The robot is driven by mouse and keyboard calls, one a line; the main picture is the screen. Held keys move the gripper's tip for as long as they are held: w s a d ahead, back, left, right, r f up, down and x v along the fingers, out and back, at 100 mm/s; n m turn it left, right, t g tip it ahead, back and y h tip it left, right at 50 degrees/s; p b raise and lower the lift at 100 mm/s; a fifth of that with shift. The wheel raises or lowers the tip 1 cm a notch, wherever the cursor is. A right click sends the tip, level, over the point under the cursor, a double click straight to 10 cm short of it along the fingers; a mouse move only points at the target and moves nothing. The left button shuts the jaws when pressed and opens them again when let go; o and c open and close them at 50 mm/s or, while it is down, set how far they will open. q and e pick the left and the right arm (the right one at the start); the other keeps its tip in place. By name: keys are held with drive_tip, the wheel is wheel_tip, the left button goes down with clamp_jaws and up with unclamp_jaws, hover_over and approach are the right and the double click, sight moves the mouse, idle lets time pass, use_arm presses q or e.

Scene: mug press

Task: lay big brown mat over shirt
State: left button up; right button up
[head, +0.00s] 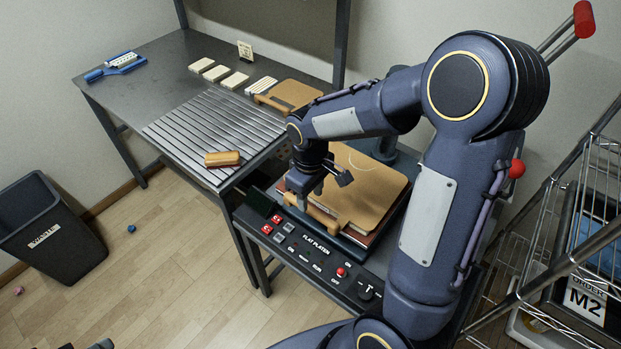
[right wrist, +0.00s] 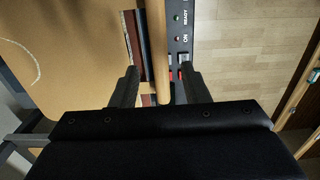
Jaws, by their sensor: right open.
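The big brown mat (head: 365,185) lies on the flat platen press, with a faint pale curved mark on it. Its light wooden handle (head: 322,217) is at the front edge. My right gripper (head: 305,200) is over this handle. In the right wrist view, the handle (right wrist: 157,50) runs between the two open fingers of the right gripper (right wrist: 160,88), with gaps on both sides. A reddish-brown layer shows under the mat's edge. No shirt can be made out; the mat covers most of the platen. Small dark parts at the bottom left of the head view may be my left gripper.
The press control panel (head: 310,258) is in front of the mat. A smaller brown mat (head: 290,95), pale blocks and a wood-backed brush (head: 222,159) are on the side table (head: 150,60). A wire rack (head: 590,200) stands right; a waste bin (head: 50,235) stands left.

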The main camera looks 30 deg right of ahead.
wheel_tip(320, 180, up, 6)
drive_tip(key=s+a+r+m+t+y, duration=0.2)
drive_tip(key=s+m, duration=0.1)
drive_tip(key=s, duration=0.5)
drive_tip(key=s+a+r+m+t+y, duration=0.1)
drive_tip(key=s+a+r+m+t, duration=0.1)
drive_tip(key=s, duration=0.7)
drive_tip(key=shift+r+m+t+y, duration=0.4)
drive_tip(key=shift+m+t, duration=0.3)
drive_tip(key=shift+t, duration=0.1)
